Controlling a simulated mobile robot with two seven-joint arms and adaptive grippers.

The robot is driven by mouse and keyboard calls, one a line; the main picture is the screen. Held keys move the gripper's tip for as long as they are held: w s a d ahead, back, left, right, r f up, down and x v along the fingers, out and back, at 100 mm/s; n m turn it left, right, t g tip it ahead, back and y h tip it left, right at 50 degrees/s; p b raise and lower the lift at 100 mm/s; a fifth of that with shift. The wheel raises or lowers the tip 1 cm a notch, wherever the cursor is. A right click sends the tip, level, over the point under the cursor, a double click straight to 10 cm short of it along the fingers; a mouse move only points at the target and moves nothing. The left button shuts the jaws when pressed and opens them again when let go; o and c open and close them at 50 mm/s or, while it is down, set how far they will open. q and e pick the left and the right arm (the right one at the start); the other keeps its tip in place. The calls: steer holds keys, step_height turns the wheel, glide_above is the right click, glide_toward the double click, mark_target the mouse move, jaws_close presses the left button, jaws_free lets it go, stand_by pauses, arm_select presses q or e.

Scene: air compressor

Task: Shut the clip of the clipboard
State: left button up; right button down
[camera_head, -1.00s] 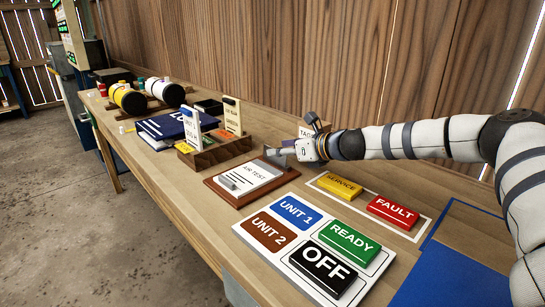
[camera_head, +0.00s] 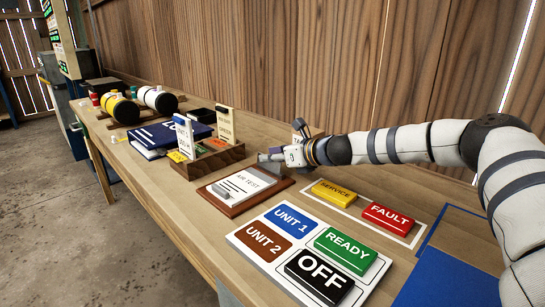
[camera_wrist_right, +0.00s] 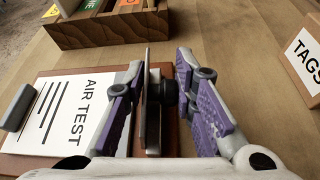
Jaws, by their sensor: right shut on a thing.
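The brown clipboard (camera_head: 232,208) lies on the bench with a white AIR TEST sheet (camera_head: 243,184) on it. In the right wrist view the board (camera_wrist_right: 20,164) is at the left. Its grey metal clip (camera_wrist_right: 153,95) stands raised at the board's right edge, between my right gripper's purple finger pads (camera_wrist_right: 163,105). My left gripper is not in view.
A wooden holder (camera_head: 215,160) with upright cards stands just beyond the clipboard. A sign board (camera_head: 300,232) with coloured plates is nearer me. A TAGS block (camera_wrist_right: 302,60) stands to the gripper's right. Blue binders (camera_head: 160,140) lie farther left.

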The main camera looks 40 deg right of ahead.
steer(key=shift+a+n, duration=0.1)
steer(key=shift+n, duration=0.2)
steer(key=shift+a+n+h+b, duration=0.3)
steer(key=shift+a+n+h, duration=0.05)
steer(key=shift+n+h, duration=0.25)
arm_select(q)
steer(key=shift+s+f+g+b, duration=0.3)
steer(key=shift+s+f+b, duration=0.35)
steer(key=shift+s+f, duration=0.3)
arm_select(e)
steer(key=shift+s+a+r+n+h, duration=0.1)
steer(key=shift+a+n+h, duration=0.25)
steer(key=shift+n+h, duration=0.3)
steer(key=shift+a+n+h, duration=0.35)
steer(key=shift+n+h, duration=0.1)
steer(key=shift+n, duration=0.3)
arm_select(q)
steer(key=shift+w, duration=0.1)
arm_select(e)
steer(key=shift+t, duration=0.3)
steer(key=c, duration=1.4)
jaws_free()
steer(key=shift+r, duration=0.1)
steer(key=v, duration=1.2)
